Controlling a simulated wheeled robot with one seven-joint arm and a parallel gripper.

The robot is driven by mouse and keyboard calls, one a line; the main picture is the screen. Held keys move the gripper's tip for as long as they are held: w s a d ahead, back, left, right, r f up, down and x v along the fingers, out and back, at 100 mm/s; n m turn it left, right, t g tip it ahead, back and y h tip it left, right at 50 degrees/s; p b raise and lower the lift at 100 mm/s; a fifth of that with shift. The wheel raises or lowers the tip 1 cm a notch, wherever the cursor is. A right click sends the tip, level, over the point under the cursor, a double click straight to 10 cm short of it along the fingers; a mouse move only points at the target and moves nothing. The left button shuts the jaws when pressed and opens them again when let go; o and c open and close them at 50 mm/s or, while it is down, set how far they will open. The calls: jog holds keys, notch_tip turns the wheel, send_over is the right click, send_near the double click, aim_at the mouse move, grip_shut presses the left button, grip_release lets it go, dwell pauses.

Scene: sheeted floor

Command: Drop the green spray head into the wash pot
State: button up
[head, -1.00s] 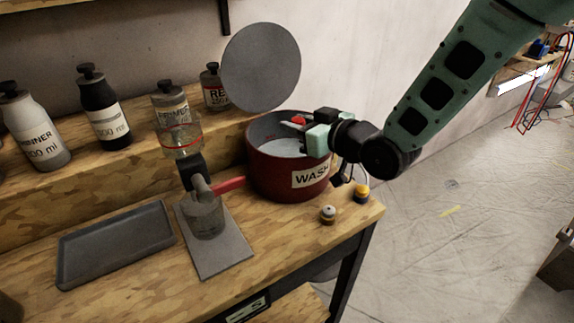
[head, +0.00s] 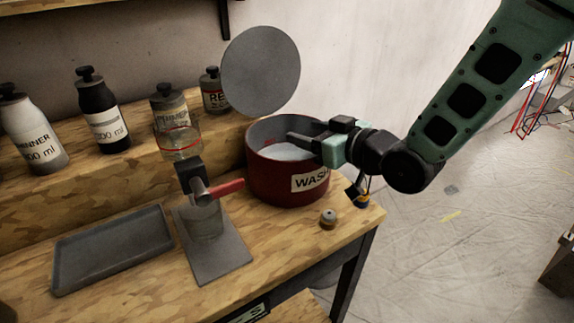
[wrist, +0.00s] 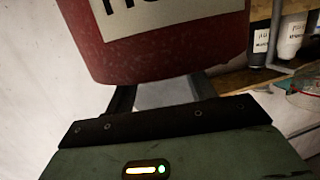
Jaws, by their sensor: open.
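The wash pot (head: 275,178) is a red pot with a white WASH label and a pale, partly hidden interior; it stands near the right end of the bench. Its red wall and label also fill the top of the wrist view (wrist: 170,60). My gripper (head: 300,140) is at the pot's right rim, its visible finger reaching over the opening. In the wrist view its two dark fingers (wrist: 162,93) stand apart, with nothing seen held between them. I cannot make out a green spray head in any view; part of the pot's inside is hidden by its wall and my gripper.
A grey round lid (head: 260,72) stands raised behind the pot. Several labelled bottles line the shelf. A small round knob (head: 328,218) sits right of the pot. The grey tray (head: 110,255) is empty.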

jog(key=b+v, duration=1.4)
jog(key=shift+w+r, duration=0.1)
